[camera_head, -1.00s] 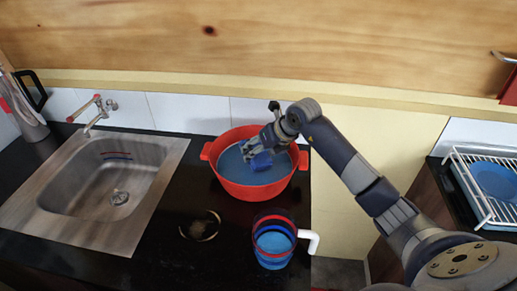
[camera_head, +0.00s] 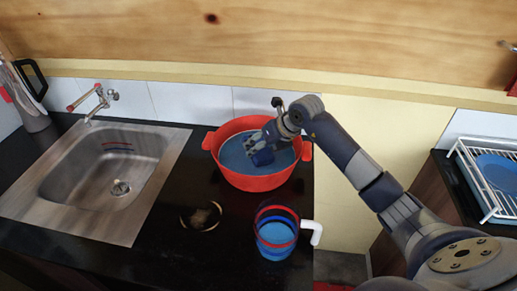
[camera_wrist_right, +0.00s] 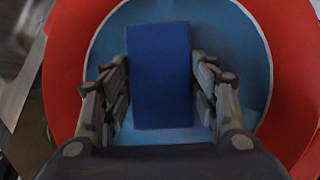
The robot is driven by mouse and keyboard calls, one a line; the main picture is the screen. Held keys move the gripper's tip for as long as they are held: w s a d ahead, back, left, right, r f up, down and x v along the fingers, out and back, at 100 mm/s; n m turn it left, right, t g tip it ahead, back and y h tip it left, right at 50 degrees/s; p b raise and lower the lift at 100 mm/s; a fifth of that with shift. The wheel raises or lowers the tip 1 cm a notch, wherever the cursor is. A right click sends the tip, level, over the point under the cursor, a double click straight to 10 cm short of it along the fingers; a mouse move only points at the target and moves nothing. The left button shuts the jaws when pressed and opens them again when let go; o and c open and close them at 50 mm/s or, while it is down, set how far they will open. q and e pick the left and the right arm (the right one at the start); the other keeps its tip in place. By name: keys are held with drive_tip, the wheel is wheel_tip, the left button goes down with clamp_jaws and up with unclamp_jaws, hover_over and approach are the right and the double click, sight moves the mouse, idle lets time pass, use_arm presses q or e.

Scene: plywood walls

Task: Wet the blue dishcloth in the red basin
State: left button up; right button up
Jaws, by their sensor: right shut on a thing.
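The red basin (camera_head: 262,182) stands on the black counter, with blue water (camera_head: 232,158) inside. My right gripper (camera_head: 256,146) reaches down into the basin from the right. It is shut on the blue dishcloth (camera_head: 263,158), which is at the water inside the rim. How deep the cloth sits is hard to tell. In the right wrist view the dishcloth (camera_wrist_right: 160,75) lies between the fingers of the right gripper (camera_wrist_right: 160,90), with water and the red rim around it. My left gripper is not in view.
A steel sink (camera_head: 100,185) with a tap (camera_head: 97,101) is at the left. A striped mug (camera_head: 275,236) with a white handle stands in front of the basin. A small round dish (camera_head: 201,216) lies left of the mug. A white rack (camera_head: 487,190) is far right.

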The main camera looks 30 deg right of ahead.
wheel_tip(320, 180, up, 11)
drive_tip(key=p, duration=0.6)
drive_tip(key=shift+f, duration=0.2)
drive_tip(key=shift+p, duration=0.3)
idle(1.8)
wheel_tip(320, 180, up, 4)
drive_tip(key=shift+r+p, duration=0.1)
drive_tip(key=shift+p, duration=1)
